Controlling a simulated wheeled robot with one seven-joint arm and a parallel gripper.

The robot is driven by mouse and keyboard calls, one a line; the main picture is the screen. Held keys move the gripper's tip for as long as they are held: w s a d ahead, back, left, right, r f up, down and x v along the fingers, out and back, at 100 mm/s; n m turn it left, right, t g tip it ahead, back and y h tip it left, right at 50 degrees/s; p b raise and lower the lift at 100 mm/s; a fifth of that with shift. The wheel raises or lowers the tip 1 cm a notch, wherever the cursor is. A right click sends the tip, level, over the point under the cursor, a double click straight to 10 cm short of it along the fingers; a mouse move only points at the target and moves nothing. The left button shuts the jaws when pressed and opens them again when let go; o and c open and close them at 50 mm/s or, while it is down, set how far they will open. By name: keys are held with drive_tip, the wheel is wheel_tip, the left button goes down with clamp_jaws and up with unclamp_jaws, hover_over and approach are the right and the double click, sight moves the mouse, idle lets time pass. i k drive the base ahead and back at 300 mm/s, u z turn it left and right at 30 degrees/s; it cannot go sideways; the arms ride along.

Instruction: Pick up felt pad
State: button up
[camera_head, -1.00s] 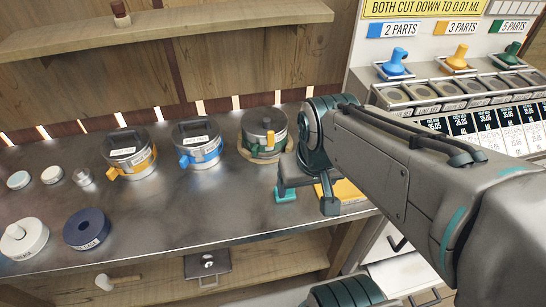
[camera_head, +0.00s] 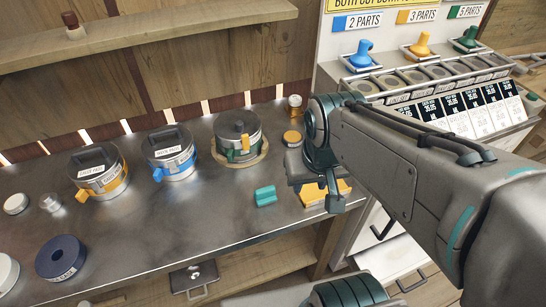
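No thing in view is labelled as a felt pad, and I cannot tell for sure which one it is. A small teal block (camera_head: 265,196) lies on the steel bench, left of my gripper. A yellow-orange piece (camera_head: 313,194) is partly hidden behind my gripper at the bench's front edge. A flat tan round piece (camera_head: 260,159) lies under the third lidded bin (camera_head: 237,132). My gripper (camera_head: 322,193) hangs at the bench's front right, in front of the yellow-orange piece. My own arm covers part of it, and its finger gap is not clear.
Lidded bins with yellow (camera_head: 99,172) and blue (camera_head: 171,154) clasps stand left on the bench (camera_head: 210,215). A small gold jar (camera_head: 295,106) and an amber disc (camera_head: 292,138) are behind my gripper. A parts rack (camera_head: 430,85) stands right.

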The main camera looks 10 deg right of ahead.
sight(266, 196)
drive_tip(key=z, duration=1.05)
drive_tip(key=k, duration=0.85)
drive_tip(key=u, duration=1.25)
drive_tip(key=i, duration=0.5)
drive_tip(key=u, duration=0.05)
